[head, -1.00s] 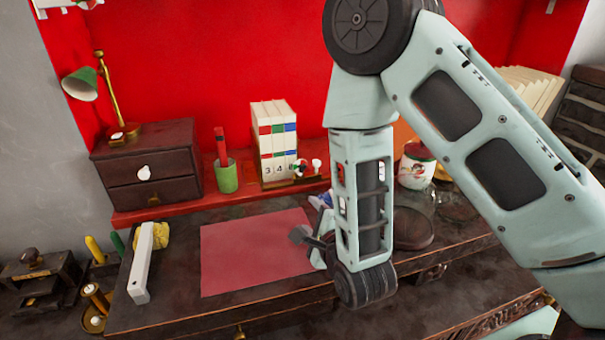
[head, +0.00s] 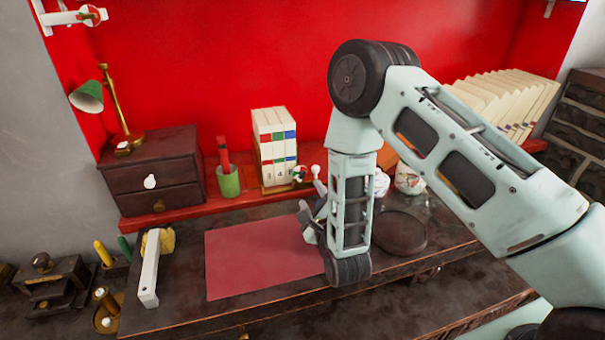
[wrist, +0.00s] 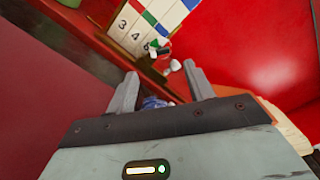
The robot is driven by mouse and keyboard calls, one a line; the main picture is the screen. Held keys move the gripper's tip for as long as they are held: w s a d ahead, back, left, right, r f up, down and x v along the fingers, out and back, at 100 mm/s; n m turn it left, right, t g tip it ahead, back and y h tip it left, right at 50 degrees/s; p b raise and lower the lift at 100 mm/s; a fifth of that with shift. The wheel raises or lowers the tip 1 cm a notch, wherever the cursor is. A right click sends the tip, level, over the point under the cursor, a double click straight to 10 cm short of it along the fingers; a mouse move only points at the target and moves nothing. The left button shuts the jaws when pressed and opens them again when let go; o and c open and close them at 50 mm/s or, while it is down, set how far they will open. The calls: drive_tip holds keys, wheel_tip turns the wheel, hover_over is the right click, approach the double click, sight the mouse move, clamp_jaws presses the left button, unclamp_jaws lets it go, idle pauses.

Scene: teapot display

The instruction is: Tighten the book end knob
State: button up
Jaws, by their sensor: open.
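The book end (head: 282,188) stands on the red shelf around a block of white books (head: 274,140) with coloured bands. At its right end are a small red, green and white disc (head: 299,174) and a white knob (head: 316,169). In the wrist view the white knob (wrist: 175,65) shows just beyond and between my fingertips, with the disc (wrist: 160,46) behind it. My gripper (head: 306,213) is open and empty, in front of and below the knob, over the right side of the red mat. In the wrist view my gripper (wrist: 160,72) has its two fingers apart, not touching the knob.
A green cup (head: 228,181) with a red object stands left of the books. A dark drawer box (head: 150,172) with a lamp is further left. A white patterned jar (head: 409,179) and a round dark tray (head: 400,232) are to the right. The red mat (head: 255,258) is bare.

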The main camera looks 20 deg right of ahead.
sight(301, 177)
drive_tip(key=w+p, duration=0.1)
drive_tip(key=w, duration=0.7)
drive_tip(key=shift+w+p, duration=0.3)
drive_tip(key=shift+p, duration=0.1)
drive_tip(key=c, duration=1)
